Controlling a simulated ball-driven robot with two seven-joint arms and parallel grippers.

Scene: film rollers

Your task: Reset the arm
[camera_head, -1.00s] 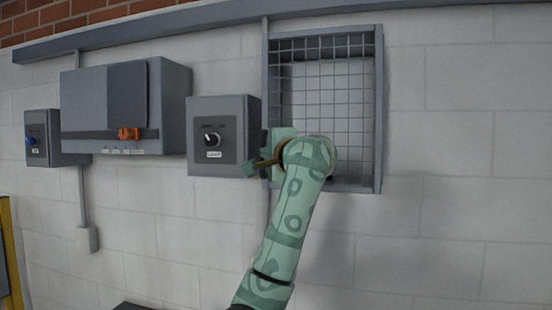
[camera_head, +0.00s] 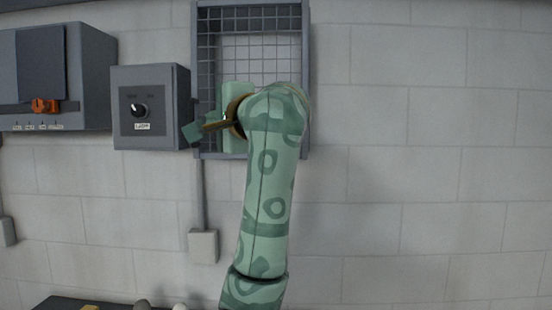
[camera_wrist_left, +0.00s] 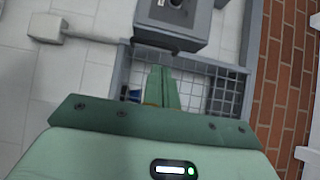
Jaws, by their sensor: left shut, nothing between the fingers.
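My left gripper (camera_head: 192,132) is on my green patterned arm, which rises from the bottom of the head view. It points left, in front of the lower left part of a grey wire-mesh panel (camera_head: 296,40). Its fingers are shut with nothing between them. In the left wrist view the closed green fingers (camera_wrist_left: 160,76) point up the picture toward a grey knob box (camera_wrist_left: 172,24). The same knob box (camera_head: 165,85) is just left of the gripper in the head view. My arm hides part of the panel's lower edge. My right gripper is not in view.
A larger grey box (camera_head: 90,75) with an orange handle (camera_head: 44,105) hangs on the wall at far left. A small conduit box (camera_head: 203,246) sits below the panel. A dark surface (camera_head: 60,303) with small objects shows at bottom left. The wall at right is bare.

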